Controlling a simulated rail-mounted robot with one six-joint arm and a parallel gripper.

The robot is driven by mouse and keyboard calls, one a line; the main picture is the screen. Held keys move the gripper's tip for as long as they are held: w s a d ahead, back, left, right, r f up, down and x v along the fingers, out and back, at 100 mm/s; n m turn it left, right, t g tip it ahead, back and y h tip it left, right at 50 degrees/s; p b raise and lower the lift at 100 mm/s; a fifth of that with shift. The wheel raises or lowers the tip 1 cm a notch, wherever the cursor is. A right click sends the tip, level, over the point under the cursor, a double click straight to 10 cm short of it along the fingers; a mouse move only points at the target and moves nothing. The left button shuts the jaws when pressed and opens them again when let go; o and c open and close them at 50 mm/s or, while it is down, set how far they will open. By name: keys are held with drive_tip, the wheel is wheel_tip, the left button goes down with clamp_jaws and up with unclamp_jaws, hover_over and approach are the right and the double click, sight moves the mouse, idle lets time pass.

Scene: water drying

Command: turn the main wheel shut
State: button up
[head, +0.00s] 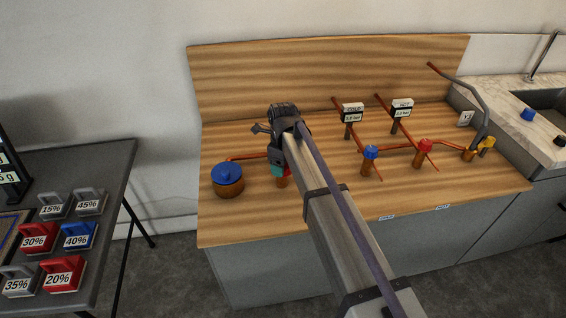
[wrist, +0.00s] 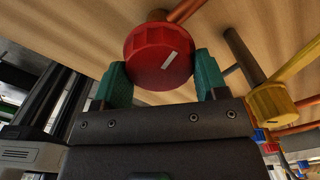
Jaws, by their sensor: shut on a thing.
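A red wheel (wrist: 160,55) with a short white mark on its face sits on a copper pipe stub in the wrist view. My gripper (wrist: 162,74) has its two teal fingers on either side of the wheel, shut on it. In the head view my gripper (head: 279,170) is low over the wooden counter, at a pipe between the blue-topped brass part (head: 228,181) and the blue wheel. Only a sliver of red (head: 287,172) shows there; my arm hides most of this wheel.
On the wooden counter (head: 240,222), a blue wheel (head: 370,153), a second red wheel (head: 424,147) and a yellow wheel (head: 487,142) stand to the right. COLD (head: 352,112) and HOT (head: 402,108) gauges rise behind. A dark table (head: 108,170) with labelled blocks is left.

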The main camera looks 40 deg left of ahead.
drive_tip(key=shift+m, duration=1.5)
drive_tip(key=o, duration=0.9)
wheel_tip(320, 180, up, 11)
drive_tip(key=p, duration=1.1)
drive_tip(key=shift+f, duration=0.1)
